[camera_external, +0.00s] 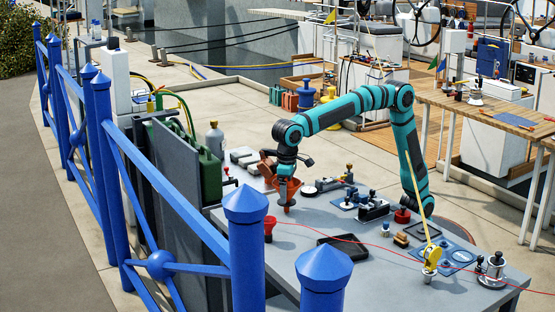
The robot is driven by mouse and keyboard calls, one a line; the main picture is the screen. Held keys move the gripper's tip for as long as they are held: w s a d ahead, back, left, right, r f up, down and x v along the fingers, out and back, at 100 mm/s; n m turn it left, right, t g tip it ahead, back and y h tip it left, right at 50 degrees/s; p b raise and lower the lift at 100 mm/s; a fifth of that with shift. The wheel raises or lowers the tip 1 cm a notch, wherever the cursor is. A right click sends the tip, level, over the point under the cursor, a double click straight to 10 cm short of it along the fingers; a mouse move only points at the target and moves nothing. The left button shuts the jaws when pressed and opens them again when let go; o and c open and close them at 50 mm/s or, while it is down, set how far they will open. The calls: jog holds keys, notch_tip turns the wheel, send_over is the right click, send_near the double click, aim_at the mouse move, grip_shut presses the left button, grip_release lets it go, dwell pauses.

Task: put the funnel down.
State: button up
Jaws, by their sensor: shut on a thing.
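The orange funnel (287,191) is held upright below my gripper (287,177), with its wide mouth up and its narrow spout pointing down. My gripper is shut on it, and the fingertips are partly hidden against the orange bowl. The spout tip is low over the grey table (310,223), left of its middle. I cannot tell whether it touches the table top.
A small red cup-like piece (269,228) stands just in front of the funnel. A black tray (343,247) lies to the front right, with a thin red line passing near it. Black fittings (373,209) crowd the right. A green can (210,172) stands behind left.

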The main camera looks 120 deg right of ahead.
jog(key=o, duration=0.7)
jog(key=shift+f, duration=0.1)
jog(key=shift+o, duration=0.2)
notch_tip(320, 180, up, 12)
jog(key=shift+r, duration=0.15)
